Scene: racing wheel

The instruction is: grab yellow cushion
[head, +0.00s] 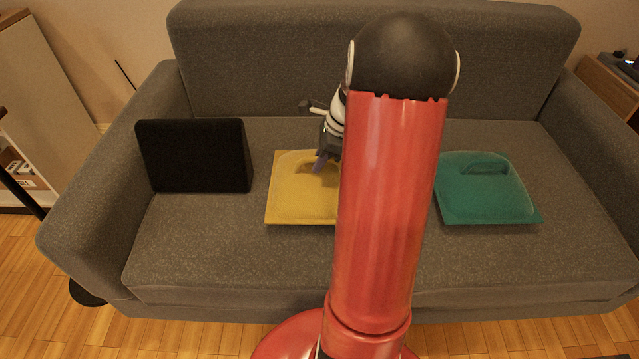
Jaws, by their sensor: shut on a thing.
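The yellow cushion (300,196) lies flat on the seat of the grey sofa (220,255), left of the picture's middle. My gripper (321,163) reaches down to the cushion's back part, near its upper edge, and is shut on it. One purple-grey fingertip shows against the yellow surface. The other finger and the exact grip are hidden. My red arm link covers the cushion's right side.
A black cushion or panel (195,156) stands on the seat to the left. A teal cushion (487,190) lies to the right. The sofa backrest (260,60) rises behind, with armrests at both sides. The front of the seat is clear.

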